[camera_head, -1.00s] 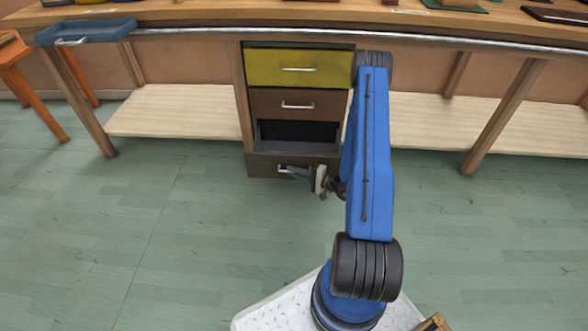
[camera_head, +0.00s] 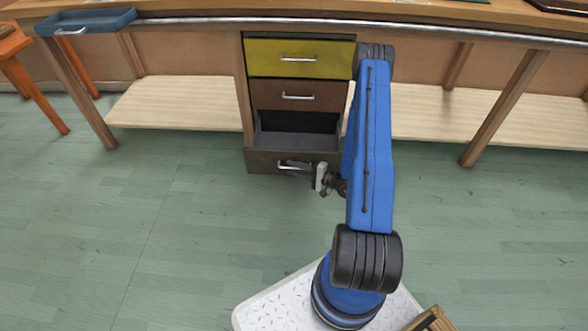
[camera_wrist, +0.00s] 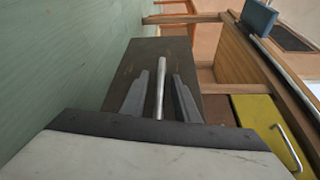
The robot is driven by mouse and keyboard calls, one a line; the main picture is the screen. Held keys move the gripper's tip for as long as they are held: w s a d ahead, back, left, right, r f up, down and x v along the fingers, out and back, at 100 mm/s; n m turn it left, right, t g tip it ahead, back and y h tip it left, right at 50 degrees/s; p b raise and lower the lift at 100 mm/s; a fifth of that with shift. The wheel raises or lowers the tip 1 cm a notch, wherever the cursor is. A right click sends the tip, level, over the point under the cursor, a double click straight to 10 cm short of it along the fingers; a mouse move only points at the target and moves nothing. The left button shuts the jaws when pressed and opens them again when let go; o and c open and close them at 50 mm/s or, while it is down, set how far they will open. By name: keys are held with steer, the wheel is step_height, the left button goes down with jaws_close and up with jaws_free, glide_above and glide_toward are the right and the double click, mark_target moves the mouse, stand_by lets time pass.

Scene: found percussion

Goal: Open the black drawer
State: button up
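The black drawer (camera_head: 262,161) is the lowest drawer of the cabinet under the bench. It stands pulled out, and its grey inside (camera_head: 297,141) shows from above. Its metal bar handle (camera_head: 283,163) is on the front and also shows in the wrist view (camera_wrist: 161,85). My gripper (camera_head: 308,170) is in front of the drawer at the handle. Part of the handle is hidden by my gripper in the head view.
A yellow drawer (camera_head: 325,61) and a brown drawer (camera_head: 270,95) above are closed. A blue tray-like drawer (camera_head: 100,20) sticks out at the upper left. Pale low shelves (camera_head: 180,103) flank the cabinet. The green floor (camera_head: 190,230) in front is clear.

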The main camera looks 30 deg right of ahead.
steer(key=v, duration=1.7)
steer(key=shift+s, duration=0.2)
stand_by(0.4)
steer(key=a+r+n+g+y, duration=0.1)
steer(key=a+r+n+g, duration=0.25)
steer(key=a+r, duration=0.4)
steer(key=s+a+r+n+g, duration=0.1)
steer(key=a+r+n+g, duration=0.3)
steer(key=r, duration=0.6)
steer(key=a+r+n+g+y, duration=0.1)
steer(key=a+r+n+g, duration=0.2)
steer(key=a+r+g, duration=0.45)
steer(key=s+a+r+n+t+h, duration=0.1)
steer(key=s+a+r+t+h, duration=0.1)
steer(key=s+r+h, duration=0.3)
steer(key=s+a+r+n+t+h, duration=0.2)
steer(key=s+r+h, duration=0.4)
steer(key=s+r, duration=0.6)
step_height(320, 180, up, 5)
steer(key=shift+r+t+h, duration=0.15)
steer(key=shift+t+h, duration=0.15)
steer(key=shift+t, duration=0.6)
